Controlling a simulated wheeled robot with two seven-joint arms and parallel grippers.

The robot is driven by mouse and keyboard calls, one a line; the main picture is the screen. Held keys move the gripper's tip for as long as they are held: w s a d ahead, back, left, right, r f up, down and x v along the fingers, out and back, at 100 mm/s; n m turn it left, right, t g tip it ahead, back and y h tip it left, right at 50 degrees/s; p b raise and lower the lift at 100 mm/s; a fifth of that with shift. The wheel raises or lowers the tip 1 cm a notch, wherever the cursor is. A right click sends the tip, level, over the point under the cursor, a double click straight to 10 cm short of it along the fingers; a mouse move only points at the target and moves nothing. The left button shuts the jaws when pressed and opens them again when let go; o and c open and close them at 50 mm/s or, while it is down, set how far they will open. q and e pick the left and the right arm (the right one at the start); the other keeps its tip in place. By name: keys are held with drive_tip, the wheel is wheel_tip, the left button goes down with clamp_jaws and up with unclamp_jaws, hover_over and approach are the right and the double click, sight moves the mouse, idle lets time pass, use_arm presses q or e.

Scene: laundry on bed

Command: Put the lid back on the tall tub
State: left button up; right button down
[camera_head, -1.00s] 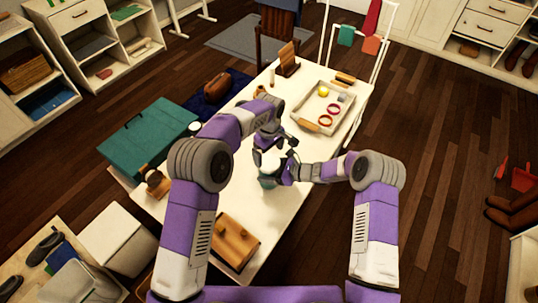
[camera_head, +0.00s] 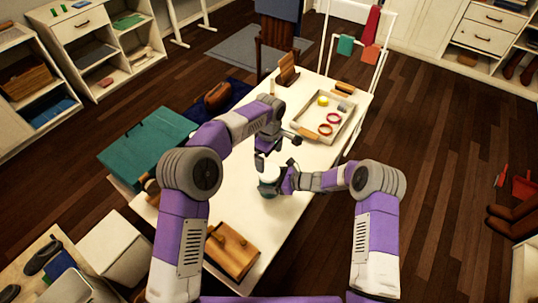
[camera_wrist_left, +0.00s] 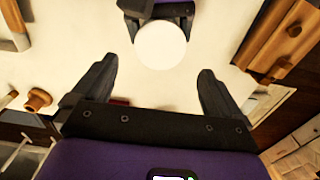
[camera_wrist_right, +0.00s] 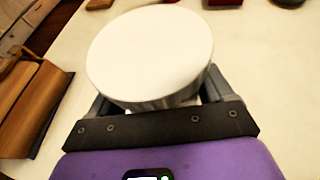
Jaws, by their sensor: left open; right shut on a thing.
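My left gripper (camera_head: 276,153) is open and empty above and beyond the tub. In the left wrist view the white lid (camera_wrist_left: 162,45) shows just beyond and between the spread fingers, apart from them.
A tray (camera_head: 349,125) with rings and small items lies at the table's far right. A wooden block-like piece (camera_head: 232,252) lies at the near end. A teal box (camera_head: 148,145) stands left of the table. The tabletop between the tub and wooden piece is clear.

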sight(269, 171)
use_arm(q)
wheel_tip(269, 171, down, 8)
drive_tip(key=shift+r, duration=0.15)
idle(0.4)
drive_tip(key=c, duration=1)
drive_tip(key=shift+c, duration=0.2)
drive_tip(key=m, duration=0.3)
drive_tip(key=o, duration=1)
drive_tip(key=shift+o, duration=0.2)
drive_tip(key=shift+r, duration=2.3)
